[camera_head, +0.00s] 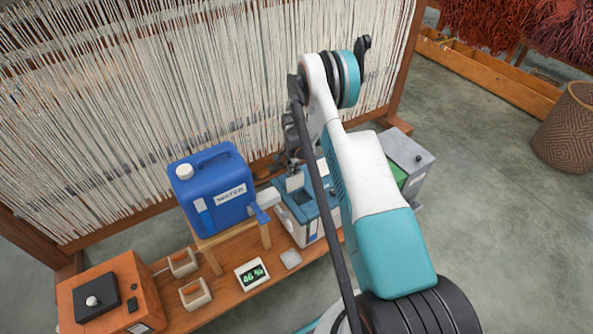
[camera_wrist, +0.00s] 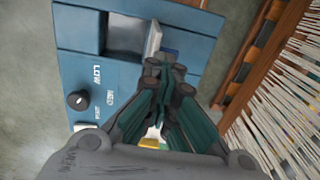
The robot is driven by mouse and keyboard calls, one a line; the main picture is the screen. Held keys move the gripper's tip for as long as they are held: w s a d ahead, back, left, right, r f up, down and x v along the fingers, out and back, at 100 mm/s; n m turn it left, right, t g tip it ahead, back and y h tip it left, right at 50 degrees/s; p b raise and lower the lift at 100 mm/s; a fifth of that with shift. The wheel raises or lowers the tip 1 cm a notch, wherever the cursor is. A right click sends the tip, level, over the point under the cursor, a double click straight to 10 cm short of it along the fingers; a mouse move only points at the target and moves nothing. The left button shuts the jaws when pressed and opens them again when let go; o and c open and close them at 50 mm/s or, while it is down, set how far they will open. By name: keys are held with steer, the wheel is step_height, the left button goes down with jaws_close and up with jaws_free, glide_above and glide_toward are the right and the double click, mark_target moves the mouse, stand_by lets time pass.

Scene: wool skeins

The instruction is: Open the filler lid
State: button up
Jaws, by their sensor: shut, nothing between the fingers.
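A blue and white unit (camera_head: 309,219) stands on the low wooden bench, partly hidden by my arm. In the wrist view its blue top (camera_wrist: 80,33) carries a dark knob, white lettering including "LOW" and a dark opening (camera_wrist: 124,34). A pale flap, seemingly the filler lid (camera_wrist: 153,39), stands raised on edge at the side of that opening; it also shows in the head view (camera_head: 295,181). My gripper (camera_wrist: 166,68) is shut and empty, its fingertips close beside the flap's lower end. I cannot tell whether they touch it. The gripper also shows in the head view (camera_head: 293,158).
A blue water container (camera_head: 224,205) with a spout stands on a wooden stand left of the unit. A loom with pale threads (camera_head: 120,110) rises close behind.

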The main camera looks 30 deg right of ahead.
mark_target(294, 180)
steer(key=o, duration=0.3)
steer(key=f, duration=0.2)
steer(key=shift+w+a+f, duration=0.15)
steer(key=shift+w+f, duration=0.15)
steer(key=shift+f, duration=0.1)
steer(key=shift+o, duration=1.4)
steer(key=shift+w+a+f, duration=0.1)
steer(key=shift+a+f, duration=0.05)
steer(key=shift+f, duration=0.05)
steer(key=shift+o, duration=0.9)
steer(key=shift+f, duration=0.25)
steer(key=shift+s+r, duration=0.2)
steer(key=shift+r, duration=0.1)
steer(key=shift+c, duration=0.9)
steer(key=shift+d+r, duration=0.1)
steer(key=shift+d, duration=0.15)
steer(key=shift+w, duration=0.15)
